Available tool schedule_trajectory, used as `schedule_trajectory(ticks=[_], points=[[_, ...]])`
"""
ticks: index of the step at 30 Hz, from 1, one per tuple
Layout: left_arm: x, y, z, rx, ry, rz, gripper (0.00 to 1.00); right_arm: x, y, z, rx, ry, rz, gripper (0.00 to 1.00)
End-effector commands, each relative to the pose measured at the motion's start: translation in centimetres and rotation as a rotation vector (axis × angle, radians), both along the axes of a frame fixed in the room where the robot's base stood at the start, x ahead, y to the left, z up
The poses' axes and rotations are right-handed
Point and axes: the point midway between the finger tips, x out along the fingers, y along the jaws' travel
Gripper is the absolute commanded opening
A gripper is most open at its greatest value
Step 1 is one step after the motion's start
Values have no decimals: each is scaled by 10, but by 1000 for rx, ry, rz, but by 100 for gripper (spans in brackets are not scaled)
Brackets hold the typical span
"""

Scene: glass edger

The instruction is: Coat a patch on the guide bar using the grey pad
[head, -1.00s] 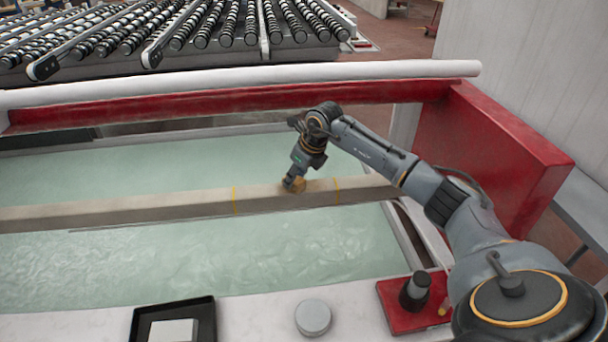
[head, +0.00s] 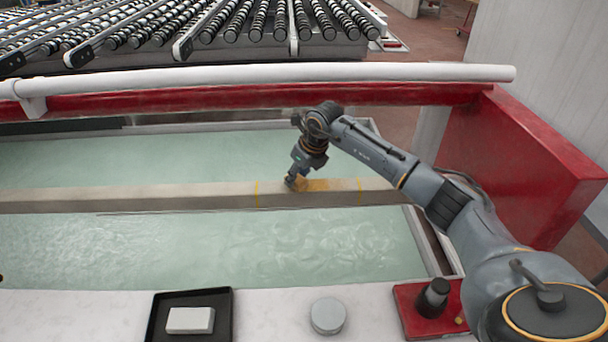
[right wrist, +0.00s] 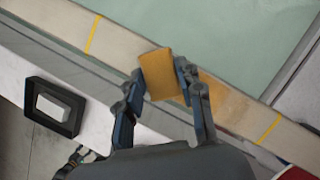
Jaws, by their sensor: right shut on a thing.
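The guide bar (head: 130,199) is a long beige beam across the water-filled trough, with two yellow lines marking off a section. My right gripper (head: 291,182) is at the bar, between the lines and nearer the left one. In the right wrist view its fingers (right wrist: 160,90) are shut on an orange-brown pad (right wrist: 158,73), not a grey one. The pad is at the bar's top; its contact face is hidden. An orange-brown patch (right wrist: 226,98) covers the bar from the pad towards the right line; it also shows in the head view (head: 330,184).
A black tray (head: 225,318) with a pale block (head: 190,320), a round grey disc (head: 327,316) and a red plate (head: 410,318) bearing a dark knob-like part are on the front ledge. A white rail (head: 250,75) runs behind the trough.

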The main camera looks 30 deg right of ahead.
Motion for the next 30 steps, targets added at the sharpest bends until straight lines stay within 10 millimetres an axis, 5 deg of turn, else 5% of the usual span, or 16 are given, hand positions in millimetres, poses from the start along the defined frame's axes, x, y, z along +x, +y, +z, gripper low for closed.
schedule_trajectory(ticks=[30], points=[[0,0,-6,0,0,1,59,30,54,-1,1,-2,1,17]])
